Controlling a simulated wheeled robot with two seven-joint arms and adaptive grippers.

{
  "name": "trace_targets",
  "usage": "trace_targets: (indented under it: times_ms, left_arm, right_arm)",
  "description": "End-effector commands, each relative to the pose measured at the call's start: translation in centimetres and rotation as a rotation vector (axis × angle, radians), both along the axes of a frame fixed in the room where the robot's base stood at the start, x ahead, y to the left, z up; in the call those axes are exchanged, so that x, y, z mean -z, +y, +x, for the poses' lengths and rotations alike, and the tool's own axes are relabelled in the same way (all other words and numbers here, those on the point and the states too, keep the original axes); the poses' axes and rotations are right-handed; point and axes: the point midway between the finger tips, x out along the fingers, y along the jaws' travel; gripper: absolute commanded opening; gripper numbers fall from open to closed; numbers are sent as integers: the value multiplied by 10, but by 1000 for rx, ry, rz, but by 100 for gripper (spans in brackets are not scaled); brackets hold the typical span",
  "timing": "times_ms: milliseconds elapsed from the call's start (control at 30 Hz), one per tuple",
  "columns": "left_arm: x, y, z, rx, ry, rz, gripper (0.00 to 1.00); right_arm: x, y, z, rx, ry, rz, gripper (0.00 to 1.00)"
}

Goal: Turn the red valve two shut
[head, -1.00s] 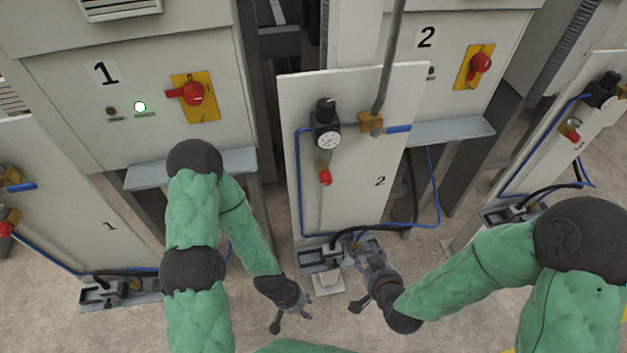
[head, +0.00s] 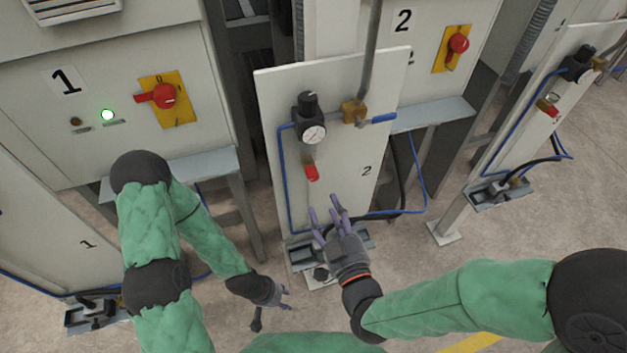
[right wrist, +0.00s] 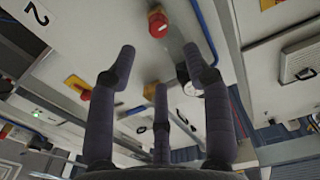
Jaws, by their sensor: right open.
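The red valve (head: 311,172) sits below the gauge on the white panel marked 2 (head: 345,150). It also shows near the top of the right wrist view (right wrist: 157,25), beyond the fingertips. My right gripper (head: 328,208) is open and empty, its fingers pointing up toward the valve from just below it. No finger touches the valve. In the right wrist view the spread fingers (right wrist: 159,66) have nothing between them. My left gripper (head: 271,307) hangs low near the floor, left of the panel's foot, small in view; its fingers look spread and empty.
A black regulator with a gauge (head: 312,130) and a brass fitting (head: 353,112) are above the valve. A blue hose (head: 283,185) runs down the panel's left edge. Cabinets 1 (head: 100,95) and 2 (head: 480,25) carry red switches on yellow plates.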

Motion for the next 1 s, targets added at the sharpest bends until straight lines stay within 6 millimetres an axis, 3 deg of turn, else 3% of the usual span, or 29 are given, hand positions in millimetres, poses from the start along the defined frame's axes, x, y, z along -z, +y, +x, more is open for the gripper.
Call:
trace_targets:
  times_ms: [300, 500, 933, 1000]
  left_arm:
    - [13, 0, 0, 0, 0, 0, 40]
    - [17, 0, 0, 0, 0, 0, 40]
    - [18, 0, 0, 0, 0, 0, 40]
    - [18, 0, 0, 0, 0, 0, 40]
  right_arm:
    - [2, 17, 54, 2, 3, 1, 50]
    - [1, 24, 77, 1, 2, 2, 50]
    - [0, 27, 85, 0, 3, 1, 50]
    - [0, 27, 85, 0, 3, 1, 33]
